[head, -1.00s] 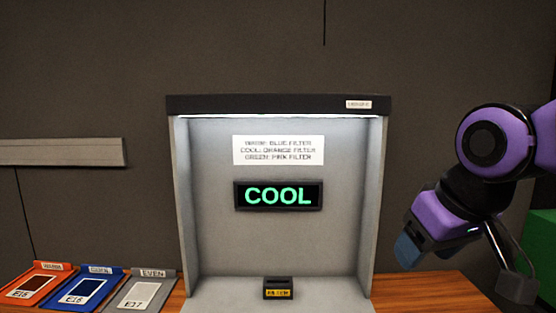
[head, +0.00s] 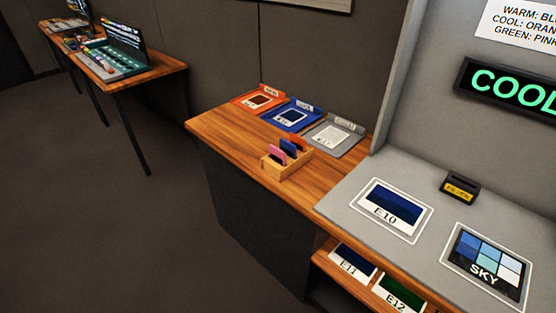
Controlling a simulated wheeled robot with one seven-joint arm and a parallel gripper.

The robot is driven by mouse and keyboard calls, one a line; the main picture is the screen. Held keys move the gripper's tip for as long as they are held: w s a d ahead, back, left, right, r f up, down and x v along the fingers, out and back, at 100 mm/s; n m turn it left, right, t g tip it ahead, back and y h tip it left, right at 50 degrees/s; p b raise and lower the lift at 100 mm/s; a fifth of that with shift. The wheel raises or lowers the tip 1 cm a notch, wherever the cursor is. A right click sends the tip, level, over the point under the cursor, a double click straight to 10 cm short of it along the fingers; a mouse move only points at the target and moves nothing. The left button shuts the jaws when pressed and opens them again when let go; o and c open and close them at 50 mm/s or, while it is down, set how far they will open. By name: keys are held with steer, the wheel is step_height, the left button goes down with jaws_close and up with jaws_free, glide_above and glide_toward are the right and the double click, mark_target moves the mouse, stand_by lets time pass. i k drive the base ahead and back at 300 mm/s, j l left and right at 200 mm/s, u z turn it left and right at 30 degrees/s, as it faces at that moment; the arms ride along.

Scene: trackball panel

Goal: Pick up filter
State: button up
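Several thin filters stand upright in a small wooden holder (head: 292,169) on the wooden counter, left of the grey booth. A pink filter (head: 277,154) is at the front left, a blue filter (head: 289,148) in the middle and an orange filter (head: 297,142) at the back right. A small black block with a yellow label reading FILTER (head: 460,189) sits on the booth floor. The lit display (head: 510,92) reads COOL, partly cut off. The sign above (head: 522,24) lists colours, also cut off. My gripper is not in the current view.
Labelled orange (head: 241,101), blue (head: 275,121) and grey (head: 350,146) trays with cards lie behind the holder. Cards E10 (head: 397,222) and SKY (head: 484,271) lie on the booth floor. More cards lie on a shelf below. Open floor (head: 110,230) is at left.

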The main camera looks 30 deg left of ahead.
mark_target(301, 142)
steer(key=i+j, duration=0.1)
steer(key=j, duration=0.95)
steer(key=i+j, duration=0.15)
steer(key=j, duration=0.9)
steer(key=i+j+u, duration=0.1)
steer(key=j, duration=0.4)
